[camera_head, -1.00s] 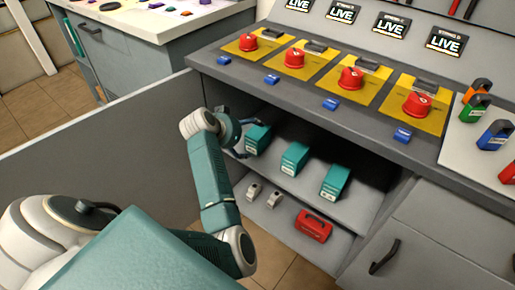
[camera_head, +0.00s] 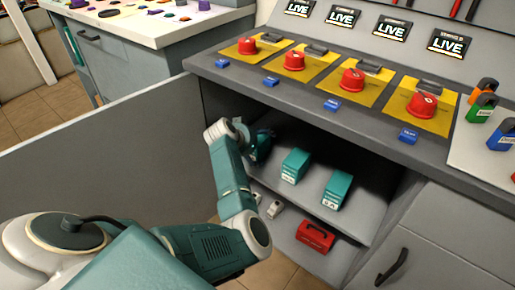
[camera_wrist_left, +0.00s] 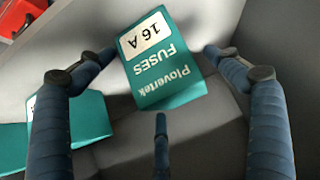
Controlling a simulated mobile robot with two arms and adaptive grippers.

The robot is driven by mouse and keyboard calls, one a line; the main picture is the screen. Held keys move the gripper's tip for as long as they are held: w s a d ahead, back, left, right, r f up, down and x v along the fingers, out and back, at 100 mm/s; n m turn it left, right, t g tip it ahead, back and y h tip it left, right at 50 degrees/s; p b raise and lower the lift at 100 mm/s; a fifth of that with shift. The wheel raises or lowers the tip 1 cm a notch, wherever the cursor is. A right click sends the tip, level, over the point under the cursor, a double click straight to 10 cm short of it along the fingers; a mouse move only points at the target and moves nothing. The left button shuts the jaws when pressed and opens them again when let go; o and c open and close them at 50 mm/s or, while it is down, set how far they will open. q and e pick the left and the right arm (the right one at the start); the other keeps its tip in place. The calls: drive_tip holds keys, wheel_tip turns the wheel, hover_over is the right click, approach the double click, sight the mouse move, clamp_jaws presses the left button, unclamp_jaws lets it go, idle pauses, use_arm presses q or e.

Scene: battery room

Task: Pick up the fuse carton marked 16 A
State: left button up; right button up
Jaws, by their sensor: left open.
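The teal fuse carton marked 16 A (camera_wrist_left: 162,75) sits in the middle of the left wrist view, its label and the word FUSES upside down. My left gripper (camera_wrist_left: 160,52) is open, with one blue finger on each side of the carton and a third below it. Whether any finger touches it I cannot tell. In the head view my left gripper (camera_head: 252,144) is inside the open cabinet at the leftmost carton and hides most of it. My right gripper is not in view.
Two more teal cartons (camera_head: 295,165) (camera_head: 336,189) stand to the right on the same shelf; one shows in the left wrist view (camera_wrist_left: 90,120). A red case (camera_head: 315,237) and small pale objects are on the lower shelf. The counter (camera_head: 290,97) overhangs the shelf.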

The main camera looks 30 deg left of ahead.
use_arm(q)
drive_tip(key=c, duration=1.7)
drive_tip(key=shift+r, duration=0.15)
drive_tip(key=shift+c, duration=0.2)
drive_tip(key=shift+a+r, duration=0.1)
